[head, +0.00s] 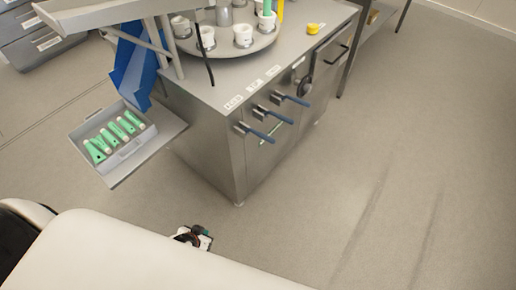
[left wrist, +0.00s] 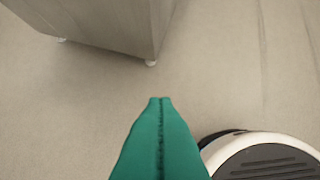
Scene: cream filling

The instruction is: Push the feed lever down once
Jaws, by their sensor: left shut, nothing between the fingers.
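Three levers with blue handles stick out from the front of the steel machine: a near one (head: 259,134), a middle one (head: 275,115) and a far one (head: 293,98). Small labels sit on the top edge above them, too small to read, so I cannot tell which is the feed lever. My left gripper (head: 195,236) is low in front of the machine, well below and apart from the levers, partly hidden by my own white body. In the left wrist view its green fingers (left wrist: 160,101) are shut and empty above the floor. My right gripper is out of view.
The machine's steel cabinet (head: 205,138) has a turntable (head: 240,50) with white cups on top. A grey box (head: 125,155) with several green tubes sits on a side shelf at left. A blue chute (head: 135,68) is above it. The floor (head: 380,190) at right is clear.

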